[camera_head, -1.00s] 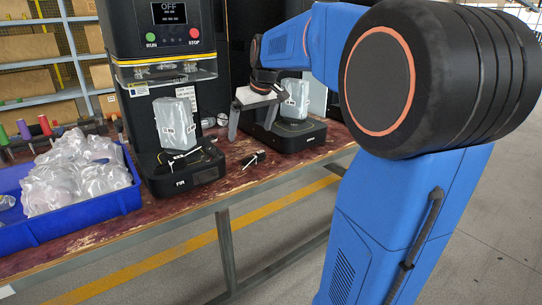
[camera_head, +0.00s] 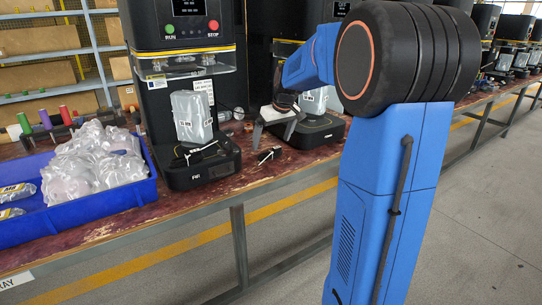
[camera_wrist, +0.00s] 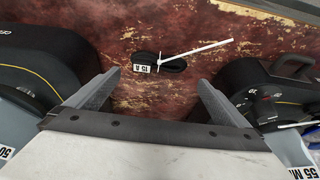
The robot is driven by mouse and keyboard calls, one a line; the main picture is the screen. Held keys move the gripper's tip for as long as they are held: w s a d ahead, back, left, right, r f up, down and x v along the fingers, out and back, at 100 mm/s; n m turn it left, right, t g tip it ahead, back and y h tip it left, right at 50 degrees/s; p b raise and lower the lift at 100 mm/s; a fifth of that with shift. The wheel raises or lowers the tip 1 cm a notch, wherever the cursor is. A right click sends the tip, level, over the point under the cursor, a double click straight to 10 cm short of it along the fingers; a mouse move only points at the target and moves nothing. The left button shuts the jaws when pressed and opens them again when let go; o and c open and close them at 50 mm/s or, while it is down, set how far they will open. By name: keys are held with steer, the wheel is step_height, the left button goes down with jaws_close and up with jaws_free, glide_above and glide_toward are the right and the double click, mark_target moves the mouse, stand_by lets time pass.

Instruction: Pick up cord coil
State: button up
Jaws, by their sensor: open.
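A cord coil (camera_head: 270,155), small and black with a white tie, lies on the worn red-brown bench top between two seamer machines. In the wrist view the cord coil (camera_wrist: 173,66) shows a white label and a long white tie end pointing right. My gripper (camera_head: 273,137) is open and empty, pointing down just behind and above the coil. In the wrist view the coil lies beyond and roughly between the spread fingertips of my gripper (camera_wrist: 158,78), apart from both.
A seamer (camera_head: 203,170) on the left holds a clear pouch (camera_head: 192,117) and a black item with white ties on its base. Another seamer (camera_head: 318,133) stands close on the right. A blue tray (camera_head: 90,222) of clear bags sits at left.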

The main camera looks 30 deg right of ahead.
mark_target(270, 151)
steer(key=shift+d+x, duration=0.2)
steer(key=shift+x, duration=2.95)
steer(key=shift+s, duration=0.2)
steer(key=c, duration=1.1)
